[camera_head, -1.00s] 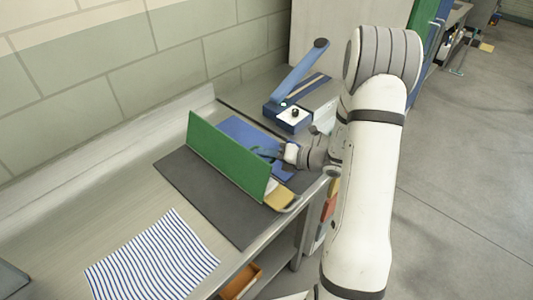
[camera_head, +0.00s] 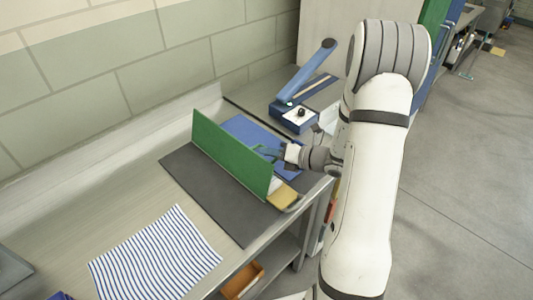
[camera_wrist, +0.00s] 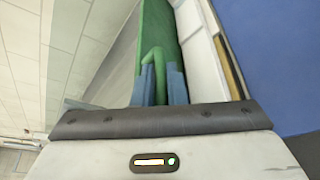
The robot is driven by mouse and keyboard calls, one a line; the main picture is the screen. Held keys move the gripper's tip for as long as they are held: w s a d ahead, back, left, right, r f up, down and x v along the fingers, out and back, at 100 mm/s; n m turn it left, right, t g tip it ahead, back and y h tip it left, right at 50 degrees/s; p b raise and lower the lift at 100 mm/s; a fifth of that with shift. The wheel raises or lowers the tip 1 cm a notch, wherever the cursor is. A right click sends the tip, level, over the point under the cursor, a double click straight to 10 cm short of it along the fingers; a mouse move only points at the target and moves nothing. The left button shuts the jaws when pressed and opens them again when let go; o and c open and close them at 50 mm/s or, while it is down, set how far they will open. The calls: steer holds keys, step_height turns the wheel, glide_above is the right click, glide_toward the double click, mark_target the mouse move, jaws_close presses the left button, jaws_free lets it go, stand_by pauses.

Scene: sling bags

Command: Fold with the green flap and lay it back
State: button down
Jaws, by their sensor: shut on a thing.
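The green flap (camera_head: 235,158) stands upright on edge, lengthwise across the dark grey mat (camera_head: 207,205). A flat blue panel (camera_head: 243,128) lies on the flap's far right side. My gripper (camera_head: 272,153) is beside the flap on that side, above the blue panel. In the wrist view, its blue fingers (camera_wrist: 159,82) are shut on a green, curved tab at the flap (camera_wrist: 160,28). The blue panel also fills the right of the wrist view (camera_wrist: 275,55). The exact grip is small and partly hidden in the head view.
A blue-and-white striped cloth (camera_head: 155,255) lies at the front left of the bench. A yellow-tan piece (camera_head: 283,196) sits by the flap's near end. A blue lever-armed device (camera_head: 300,112) stands behind, near the wall. The bench (camera_head: 130,190) is bare left of the mat.

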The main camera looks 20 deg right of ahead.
steer(key=shift+s+a+r, duration=0.1)
steer(key=shift+s+a, duration=0.05)
steer(key=shift+a, duration=0.1)
steer(key=c, duration=1.8)
jaws_free()
steer(key=shift+o, duration=0.2)
steer(key=shift+d, duration=0.1)
steer(key=shift+s+d, duration=0.2)
steer(key=shift+d, duration=0.1)
steer(key=b+v, duration=0.1)
steer(key=v, duration=0.6)
steer(key=shift+a, duration=0.1)
